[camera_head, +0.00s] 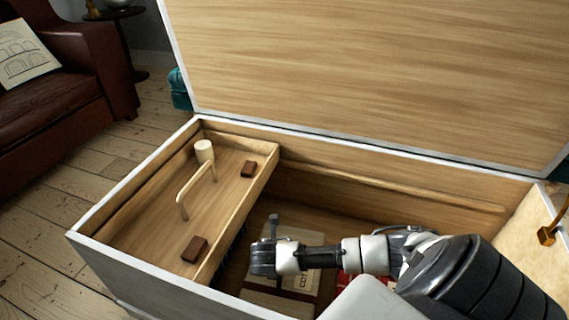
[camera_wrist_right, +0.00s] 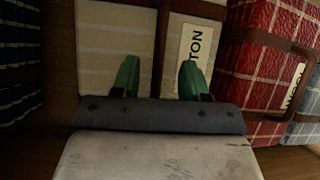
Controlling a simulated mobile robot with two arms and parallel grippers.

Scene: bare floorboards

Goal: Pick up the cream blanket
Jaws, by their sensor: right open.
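The cream blanket (camera_head: 300,238) lies folded at the bottom of the open chest, partly hidden by my right arm in the head view. In the right wrist view the cream blanket (camera_wrist_right: 115,36) has faint stripes, a brown strap and a label ending in "TON". My right gripper (camera_wrist_right: 158,80) is open, its two green fingers apart over the blanket, one on each side of the strap. Whether the fingers touch the cloth I cannot tell. In the head view my right gripper (camera_head: 264,258) reaches down inside the chest. My left gripper is not in view.
A red plaid blanket (camera_wrist_right: 248,62) lies right of the cream one, with a blue-grey one (camera_wrist_right: 304,133) beyond; a dark striped blanket (camera_wrist_right: 18,95) lies left. A wooden tray with a handle (camera_head: 140,215) covers the chest's left part. The raised lid (camera_head: 370,70) stands behind.

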